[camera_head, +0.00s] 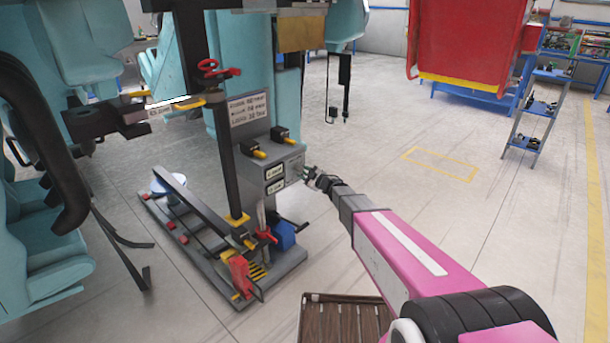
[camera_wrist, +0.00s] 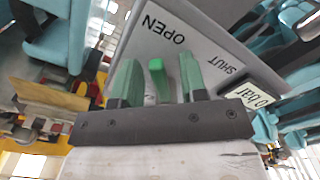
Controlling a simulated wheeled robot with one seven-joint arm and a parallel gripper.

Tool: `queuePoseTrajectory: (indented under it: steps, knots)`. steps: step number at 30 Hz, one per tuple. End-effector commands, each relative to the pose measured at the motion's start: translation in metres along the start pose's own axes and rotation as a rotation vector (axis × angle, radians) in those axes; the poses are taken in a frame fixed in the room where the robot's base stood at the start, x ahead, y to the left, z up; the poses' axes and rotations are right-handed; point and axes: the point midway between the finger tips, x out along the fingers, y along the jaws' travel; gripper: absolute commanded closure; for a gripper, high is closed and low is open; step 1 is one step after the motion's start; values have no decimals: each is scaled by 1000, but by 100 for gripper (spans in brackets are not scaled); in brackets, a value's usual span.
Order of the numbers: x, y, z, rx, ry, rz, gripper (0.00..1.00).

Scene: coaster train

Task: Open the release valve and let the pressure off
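The grey valve panel (camera_wrist: 215,50) in the wrist view bears the words OPEN and SHUT. A short green lever (camera_wrist: 157,78) stands out from it, nearer OPEN. A small display (camera_wrist: 258,97) beside SHUT reads 0 bar. My gripper (camera_wrist: 158,72) has its two green fingers apart, one on each side of the lever, with a gap visible on both sides. In the head view, my gripper (camera_head: 311,174) is at the right side of the grey box (camera_head: 258,168) on the train. The lever is too small to make out there.
Red handles (camera_head: 239,272) and a blue block (camera_head: 285,235) sit on the grey base plate below the box. Teal seats (camera_head: 40,265) are at left. A brown slatted crate (camera_head: 345,299) stands on the floor near my arm.

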Motion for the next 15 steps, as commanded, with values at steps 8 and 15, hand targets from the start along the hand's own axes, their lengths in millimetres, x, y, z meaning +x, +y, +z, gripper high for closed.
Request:
queuePoseTrajectory:
  steps: [8, 15]
  knots:
    - [0, 0, 0, 0, 0, 0, 100]
    - [0, 1, 0, -34, 1, 0, 100]
